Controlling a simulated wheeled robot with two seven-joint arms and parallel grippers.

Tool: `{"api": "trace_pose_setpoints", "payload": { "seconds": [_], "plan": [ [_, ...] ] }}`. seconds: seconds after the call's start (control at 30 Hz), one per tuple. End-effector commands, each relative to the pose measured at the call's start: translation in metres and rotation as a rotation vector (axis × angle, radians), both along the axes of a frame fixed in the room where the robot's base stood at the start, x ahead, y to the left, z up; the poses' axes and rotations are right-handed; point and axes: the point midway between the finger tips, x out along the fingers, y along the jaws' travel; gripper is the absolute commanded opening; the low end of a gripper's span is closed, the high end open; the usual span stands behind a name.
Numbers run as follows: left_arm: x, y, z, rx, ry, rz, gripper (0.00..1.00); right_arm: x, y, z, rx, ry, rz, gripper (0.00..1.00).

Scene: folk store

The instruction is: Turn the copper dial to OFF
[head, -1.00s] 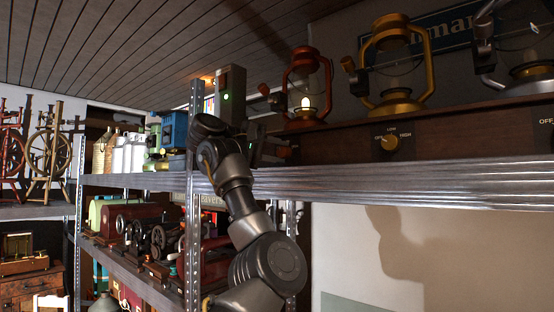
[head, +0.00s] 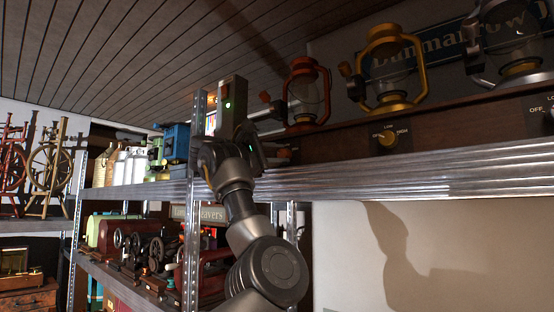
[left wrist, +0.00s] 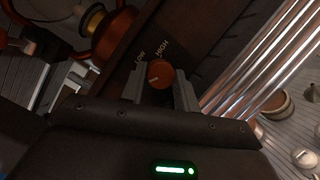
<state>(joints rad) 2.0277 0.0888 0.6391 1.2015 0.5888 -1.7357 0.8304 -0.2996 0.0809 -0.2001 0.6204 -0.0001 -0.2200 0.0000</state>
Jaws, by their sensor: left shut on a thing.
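The copper dial (left wrist: 160,73) is a round orange-brown knob on the dark wooden panel. In the left wrist view it sits between the two fingertips of my left gripper (left wrist: 159,86), which is shut on it. LOW and HIGH show beside the dial; the OFF label is not visible. The dial's pale mark points to the lower left of that view. In the head view my left gripper (head: 268,148) reaches the panel below the copper lantern (head: 305,95), and the dial is mostly hidden. The copper lantern shows no flame. My right gripper is not in view.
A gold lantern (head: 393,82) stands above a gold dial (head: 387,139) to the right. A silver lantern (head: 508,45) is at the far right. A metal shelf edge (head: 400,177) runs below the panel. A shelf post (head: 197,200) stands close to my left arm.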

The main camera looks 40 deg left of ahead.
Motion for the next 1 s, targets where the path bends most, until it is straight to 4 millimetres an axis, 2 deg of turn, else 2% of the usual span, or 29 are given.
{"api": "trace_pose_setpoints", "payload": {
  "seconds": [0.53, 0.57, 0.63, 0.87, 1.0],
  "plan": [
    [0.001, 0.0, -0.002, -0.028, 0.003, -0.004, 0.08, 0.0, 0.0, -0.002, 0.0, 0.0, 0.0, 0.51],
    [0.001, 0.0, -0.002, -0.028, 0.003, -0.004, 0.32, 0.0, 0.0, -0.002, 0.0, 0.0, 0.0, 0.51],
    [0.001, 0.0, -0.002, -0.027, 0.002, -0.003, 0.4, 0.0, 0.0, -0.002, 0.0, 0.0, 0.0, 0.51],
    [-0.001, 0.001, -0.002, -0.027, 0.001, -0.002, 0.4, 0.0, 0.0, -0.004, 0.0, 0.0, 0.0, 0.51],
    [-0.016, 0.006, -0.007, -0.027, 0.0, 0.001, 0.4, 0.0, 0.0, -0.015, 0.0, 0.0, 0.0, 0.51]
  ]
}}
